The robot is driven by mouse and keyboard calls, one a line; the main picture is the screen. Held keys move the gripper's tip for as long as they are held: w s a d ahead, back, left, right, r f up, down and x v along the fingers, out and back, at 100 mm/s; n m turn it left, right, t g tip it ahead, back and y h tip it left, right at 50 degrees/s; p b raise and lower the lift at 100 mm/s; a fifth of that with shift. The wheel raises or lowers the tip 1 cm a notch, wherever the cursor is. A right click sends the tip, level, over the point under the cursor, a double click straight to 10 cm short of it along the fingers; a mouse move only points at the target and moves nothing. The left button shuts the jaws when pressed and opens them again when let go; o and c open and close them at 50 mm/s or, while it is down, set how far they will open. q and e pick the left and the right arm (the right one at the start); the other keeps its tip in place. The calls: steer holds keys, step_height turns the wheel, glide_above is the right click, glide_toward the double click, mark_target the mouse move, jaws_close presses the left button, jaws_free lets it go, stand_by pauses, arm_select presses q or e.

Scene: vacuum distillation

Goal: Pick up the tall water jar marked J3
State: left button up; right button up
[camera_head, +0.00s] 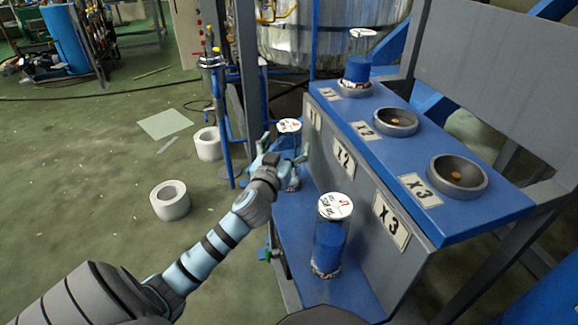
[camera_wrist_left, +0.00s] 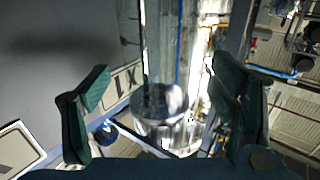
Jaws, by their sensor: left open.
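Three clear jars with white lids and red and black lettering are in the head view; the lettering is too small to read surely. One jar (camera_head: 331,240) with blue contents stands upright on the low blue shelf, near X3. A second jar (camera_head: 289,126) stands farther back on that shelf, partly hidden by my left gripper. A third jar (camera_head: 358,68) stands in the X1 holder on the upper ledge. My left gripper (camera_head: 283,150) is open at the second jar; contact cannot be told. In the left wrist view its fingers (camera_wrist_left: 160,80) are wide apart.
The blue upper ledge (camera_head: 418,140) has empty round holders at X2 (camera_head: 396,121) and X3 (camera_head: 457,175). The grey panel with X labels rises right beside the low shelf (camera_head: 292,235). A large metal tank (camera_head: 325,38) stands behind. Open floor lies left.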

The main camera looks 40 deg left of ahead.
arm_select(q)
steer(key=x, duration=0.2)
steer(key=shift+w+a+f, duration=0.1)
steer(key=shift+w+f, duration=0.05)
steer(key=shift+w, duration=0.2)
steer(key=c, duration=1.8)
jaws_close()
steer(key=shift+r, duration=0.2)
